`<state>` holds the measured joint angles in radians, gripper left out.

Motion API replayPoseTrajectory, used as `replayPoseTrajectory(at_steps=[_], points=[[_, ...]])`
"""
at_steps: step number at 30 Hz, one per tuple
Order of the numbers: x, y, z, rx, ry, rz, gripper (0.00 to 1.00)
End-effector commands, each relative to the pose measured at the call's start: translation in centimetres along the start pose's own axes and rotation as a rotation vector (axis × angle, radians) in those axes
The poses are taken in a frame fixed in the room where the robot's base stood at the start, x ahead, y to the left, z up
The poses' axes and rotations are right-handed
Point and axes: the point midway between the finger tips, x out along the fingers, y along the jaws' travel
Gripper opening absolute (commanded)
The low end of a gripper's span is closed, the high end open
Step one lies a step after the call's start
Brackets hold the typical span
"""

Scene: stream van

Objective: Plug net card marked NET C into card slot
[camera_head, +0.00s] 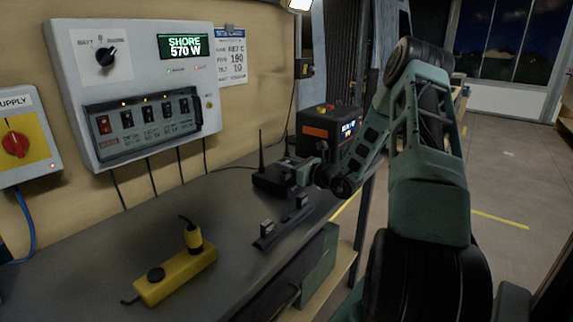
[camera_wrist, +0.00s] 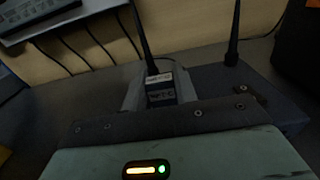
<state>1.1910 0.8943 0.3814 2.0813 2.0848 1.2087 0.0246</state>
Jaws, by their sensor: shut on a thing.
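My gripper (camera_head: 296,168) is shut at the black router (camera_head: 268,184), which stands at the back of the bench with an upright antenna. In the wrist view my gripper (camera_wrist: 160,82) holds a small dark card (camera_wrist: 161,97) with a pale label. The label is blurred but seems to end in C. The router (camera_wrist: 215,82) lies just beyond and around the card in that view, with two antennas. The card slot is hidden behind my gripper and the card, so I cannot tell whether the card is in it.
A dark rack (camera_head: 283,229) with two small upright cards stands on the bench in front of the router. A yellow power strip (camera_head: 178,276) lies at the front left. A black and orange box (camera_head: 322,137) stands behind. A power panel (camera_head: 140,90) hangs on the wall.

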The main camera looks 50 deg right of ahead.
Motion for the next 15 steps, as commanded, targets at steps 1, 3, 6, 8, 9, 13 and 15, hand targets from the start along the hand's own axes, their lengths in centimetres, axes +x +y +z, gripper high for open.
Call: replayPoseTrajectory(at_steps=[1, 3, 6, 8, 9, 13, 15], points=[[0.02, 0.02, -0.15, 0.0, -0.001, 0.0, 0.07], [0.02, 0.02, -0.04, 0.0, -0.002, 0.001, 0.45], [0.02, 0.01, -0.04, 0.0, -0.002, 0.0, 0.54], [0.02, 0.01, -0.04, 0.0, -0.002, 0.0, 0.54], [0.02, 0.01, -0.04, 0.0, -0.002, 0.0, 0.54], [-0.08, 0.0, -0.05, 0.0, -0.001, 0.0, 0.54], [-0.45, -0.03, -0.08, 0.0, 0.0, 0.0, 0.54]])
